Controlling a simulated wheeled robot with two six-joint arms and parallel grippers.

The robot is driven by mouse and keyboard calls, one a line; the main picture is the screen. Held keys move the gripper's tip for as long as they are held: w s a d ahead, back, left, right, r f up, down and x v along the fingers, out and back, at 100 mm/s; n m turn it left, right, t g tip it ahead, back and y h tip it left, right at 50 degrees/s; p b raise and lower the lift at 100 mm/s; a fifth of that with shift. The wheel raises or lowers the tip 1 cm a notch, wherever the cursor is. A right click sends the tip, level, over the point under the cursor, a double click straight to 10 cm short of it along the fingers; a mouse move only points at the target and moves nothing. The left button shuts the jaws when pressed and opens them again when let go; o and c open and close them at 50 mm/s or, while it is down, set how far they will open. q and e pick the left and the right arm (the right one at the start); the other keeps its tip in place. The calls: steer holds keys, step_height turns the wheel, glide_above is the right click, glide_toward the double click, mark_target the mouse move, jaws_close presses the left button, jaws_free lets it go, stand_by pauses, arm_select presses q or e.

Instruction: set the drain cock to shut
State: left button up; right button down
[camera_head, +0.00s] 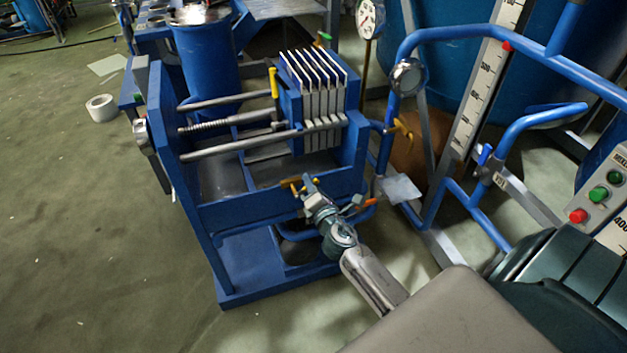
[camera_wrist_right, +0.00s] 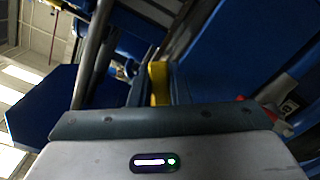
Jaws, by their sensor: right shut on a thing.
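A small yellow handle (camera_head: 291,186) shows at the front of the blue filter press frame, right at the tips of my right gripper (camera_head: 308,184). I take it for the drain cock's handle; its body is hidden by the frame and gripper. In the right wrist view the yellow handle (camera_wrist_right: 159,82) stands upright just beyond the dark gripper edge. My right gripper is shut on this handle. The fingertips are small in the head view, and the handle's exact setting cannot be read. My left gripper is not in view.
The filter press has a stack of pale plates (camera_head: 318,85) and another yellow lever (camera_head: 273,82). An orange lever (camera_head: 365,202) sits close right of my gripper. Blue pipes (camera_head: 440,40) with a yellow valve (camera_head: 403,129) stand at right. Floor at left is open, with a white roll (camera_head: 101,108).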

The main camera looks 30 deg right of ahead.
mark_target(296, 194)
steer(key=n+p, duration=0.1)
steer(key=a+r+n+p, duration=0.1)
steer(key=n, duration=0.1)
steer(key=shift+w+r, duration=0.1)
steer(key=shift+r, duration=0.1)
steer(key=a+n+p, duration=0.1)
steer(key=n, duration=0.1)
steer(key=a+n+p, duration=0.1)
steer(key=n, duration=0.1)
steer(key=r+n+p, duration=0.1)
steer(key=n, duration=0.2)
steer(key=shift+w+a+p, duration=0.3)
steer(key=shift+w+a, duration=0.05)
steer(key=shift+a, duration=0.05)
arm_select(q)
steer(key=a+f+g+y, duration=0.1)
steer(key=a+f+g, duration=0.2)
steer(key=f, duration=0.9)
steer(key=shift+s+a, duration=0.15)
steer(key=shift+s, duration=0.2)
arm_select(e)
steer(key=shift+a+f+n, duration=0.1)
steer(key=shift+a+n, duration=0.15)
steer(key=shift+n, duration=0.45)
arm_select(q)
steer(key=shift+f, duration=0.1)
arm_select(e)
steer(key=c, duration=1.4)
jaws_free()
steer(key=shift+o, duration=0.2)
